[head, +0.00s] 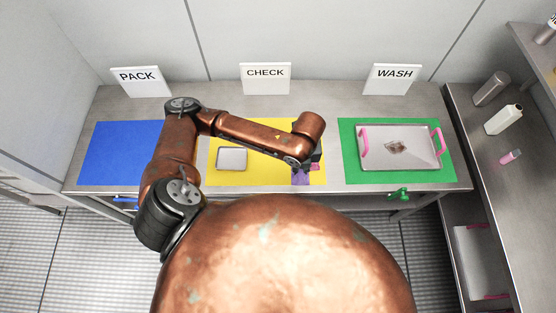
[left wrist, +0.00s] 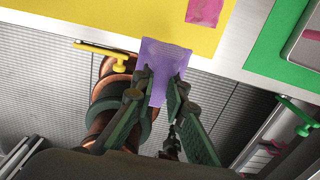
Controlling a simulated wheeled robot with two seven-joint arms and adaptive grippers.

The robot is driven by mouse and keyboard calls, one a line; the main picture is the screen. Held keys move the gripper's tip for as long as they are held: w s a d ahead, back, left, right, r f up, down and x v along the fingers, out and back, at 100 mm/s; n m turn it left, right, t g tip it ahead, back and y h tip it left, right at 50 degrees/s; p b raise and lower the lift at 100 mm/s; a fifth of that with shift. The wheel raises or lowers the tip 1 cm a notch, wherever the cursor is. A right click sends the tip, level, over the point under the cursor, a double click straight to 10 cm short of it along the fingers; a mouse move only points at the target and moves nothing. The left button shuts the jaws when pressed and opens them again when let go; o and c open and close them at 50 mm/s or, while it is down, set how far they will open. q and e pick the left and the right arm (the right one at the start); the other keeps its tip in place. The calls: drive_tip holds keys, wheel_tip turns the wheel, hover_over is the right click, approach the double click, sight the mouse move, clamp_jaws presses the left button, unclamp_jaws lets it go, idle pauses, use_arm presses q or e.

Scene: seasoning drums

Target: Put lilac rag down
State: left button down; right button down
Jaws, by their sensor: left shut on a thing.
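The lilac rag (head: 300,179) shows at the front edge of the yellow mat (head: 268,175), below the CHECK sign. In the left wrist view the lilac rag (left wrist: 165,56) hangs from my left gripper (left wrist: 163,78), which is shut on it. The rag's far end overlaps the mat's edge and the counter's front edge in that view. I cannot tell whether it touches the counter. In the head view my left arm hides most of the gripper. My right gripper is not in view.
A pink piece (left wrist: 205,11) lies on the yellow mat near the rag. A small metal tray (head: 232,158) is on the mat's left. A larger pink-handled tray (head: 375,161) with a brown stain is on the green mat (head: 351,128). The blue mat (head: 115,150) looks bare.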

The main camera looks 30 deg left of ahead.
use_arm(q)
drive_tip(key=w+a+f, duration=0.1)
drive_tip(key=a+f, duration=0.1)
drive_tip(key=a, duration=0.1)
drive_tip(key=w+a+f, duration=0.2)
drive_tip(key=a+f, duration=0.1)
drive_tip(key=a, duration=0.1)
drive_tip(key=w+a+f, duration=0.2)
drive_tip(key=a+f, duration=0.1)
drive_tip(key=a, duration=0.1)
drive_tip(key=shift+a+f, duration=0.15)
drive_tip(key=shift+w+a+f, duration=0.2)
drive_tip(key=shift+a+f, duration=0.3)
drive_tip(key=shift+f, duration=0.1)
drive_tip(key=shift+a+f, duration=0.1)
drive_tip(key=shift+f, duration=1.6)
drive_tip(key=shift+f, duration=0.1)
drive_tip(key=c, duration=2)
unclamp_jaws()
drive_tip(key=shift+o, duration=0.3)
